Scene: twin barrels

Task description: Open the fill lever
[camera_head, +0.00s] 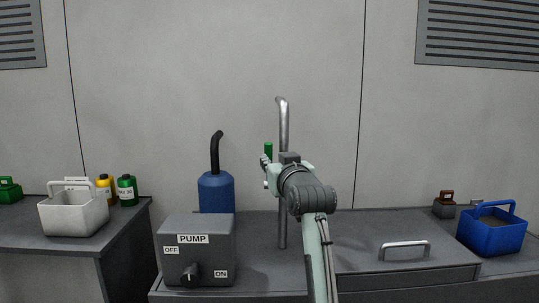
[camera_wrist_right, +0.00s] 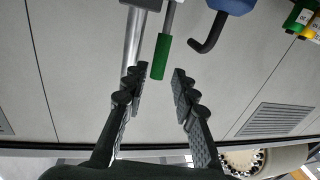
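The fill lever shows as a green handle (camera_head: 268,149) beside the upright metal pipe (camera_head: 283,125). In the right wrist view, the green handle (camera_wrist_right: 160,57) hangs on a grey rod, with its end near the gap between my fingertips. My right gripper (camera_head: 266,172) is just below the handle in the head view. The right wrist view shows its two fingers (camera_wrist_right: 160,82) apart with nothing clamped between them. My right arm hides the lever's base and part of the bench. My left gripper is not in view.
A dark pump box (camera_head: 198,250) with an OFF/ON knob (camera_head: 190,275) stands left of the pipe. A blue barrel (camera_head: 216,192) with a black hooked spout is behind it. A white basket (camera_head: 73,215) is far left, a blue basket (camera_head: 492,235) far right.

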